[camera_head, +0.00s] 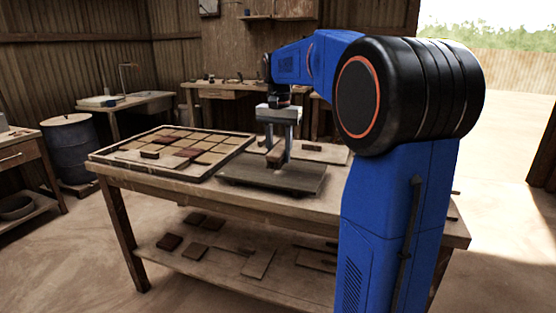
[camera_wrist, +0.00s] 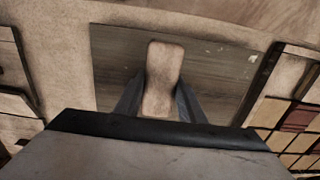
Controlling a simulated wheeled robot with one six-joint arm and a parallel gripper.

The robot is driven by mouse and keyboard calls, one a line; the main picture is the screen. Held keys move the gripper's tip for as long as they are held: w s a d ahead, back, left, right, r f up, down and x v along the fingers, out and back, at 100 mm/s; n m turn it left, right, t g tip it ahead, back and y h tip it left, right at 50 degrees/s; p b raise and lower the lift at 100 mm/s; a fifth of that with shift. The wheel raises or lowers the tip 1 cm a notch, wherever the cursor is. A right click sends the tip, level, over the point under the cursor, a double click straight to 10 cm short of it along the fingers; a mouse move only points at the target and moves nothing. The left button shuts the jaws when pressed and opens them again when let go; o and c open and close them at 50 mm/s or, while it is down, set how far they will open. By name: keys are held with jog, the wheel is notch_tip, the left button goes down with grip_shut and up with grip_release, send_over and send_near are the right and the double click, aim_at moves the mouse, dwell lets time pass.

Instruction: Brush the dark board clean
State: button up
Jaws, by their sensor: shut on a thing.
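The dark board (camera_head: 312,182) lies flat on the workbench, to the right of the tile tray. It also fills the middle of the wrist view (camera_wrist: 215,75), where a few small pale specks show on its surface. My gripper (camera_head: 278,152) is above the board, pointing down, and is shut on a wooden brush (camera_head: 275,157). The brush's pale, rounded wooden back shows between the fingers in the wrist view (camera_wrist: 162,75). Its bristles are hidden, and I cannot tell whether they touch the board.
A framed tray (camera_head: 207,172) of tan and dark red tiles stands left of the board. Flat wooden pieces (camera_head: 318,152) lie behind it. The workbench (camera_head: 275,210) has a lower shelf with loose tiles. A blue barrel (camera_head: 70,150) stands at the left.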

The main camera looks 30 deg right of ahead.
aim_at(279, 148)
jog(key=shift+r, duration=1.7)
